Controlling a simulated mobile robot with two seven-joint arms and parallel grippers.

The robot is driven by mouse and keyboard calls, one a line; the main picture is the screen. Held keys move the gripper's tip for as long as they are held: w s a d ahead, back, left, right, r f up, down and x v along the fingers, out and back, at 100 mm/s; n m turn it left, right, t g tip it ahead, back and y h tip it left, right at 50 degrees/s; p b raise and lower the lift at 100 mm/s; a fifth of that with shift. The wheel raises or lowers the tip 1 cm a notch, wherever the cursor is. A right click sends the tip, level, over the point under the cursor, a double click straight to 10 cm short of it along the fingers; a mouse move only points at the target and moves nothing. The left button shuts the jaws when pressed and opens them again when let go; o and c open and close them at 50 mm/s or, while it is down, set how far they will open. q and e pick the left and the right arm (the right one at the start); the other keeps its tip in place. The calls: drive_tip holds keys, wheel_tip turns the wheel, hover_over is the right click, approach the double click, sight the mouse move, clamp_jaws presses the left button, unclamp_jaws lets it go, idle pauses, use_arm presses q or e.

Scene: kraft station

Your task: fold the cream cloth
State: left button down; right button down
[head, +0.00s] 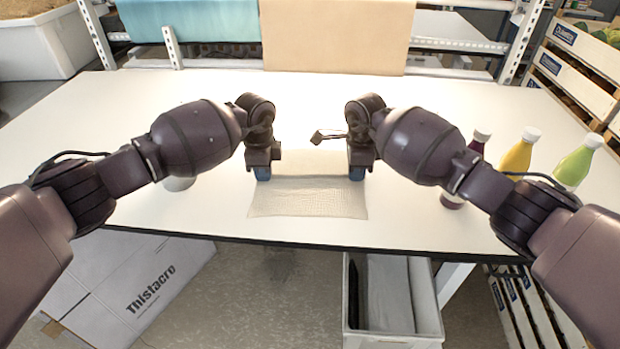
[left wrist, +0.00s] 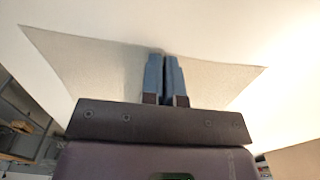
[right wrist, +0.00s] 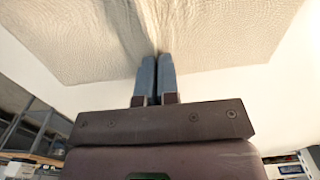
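The cream cloth (head: 308,200) lies on the white table near its front edge, with its front part flat. Its back part runs between my two grippers and looks smoother and paler. My left gripper (head: 263,174) is at the cloth's left side, fingers nearly together; in the left wrist view the cloth (left wrist: 105,75) is shaded and creased beside the fingers (left wrist: 166,58). My right gripper (head: 357,174) is at the right side, fingers nearly together; in the right wrist view creases in the cloth (right wrist: 220,30) converge on the fingertips (right wrist: 157,60). The arms partly hide the cloth's back part.
Bottles with yellow (head: 517,156), green (head: 575,166) and dark red (head: 455,196) contents stand on the right of the table (head: 300,90). A white object (head: 178,184) is partly hidden under my left arm. The back middle of the table is clear.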

use_arm(q)
drive_tip(key=shift+r, duration=0.15)
use_arm(e)
drive_tip(key=shift+r, duration=0.1)
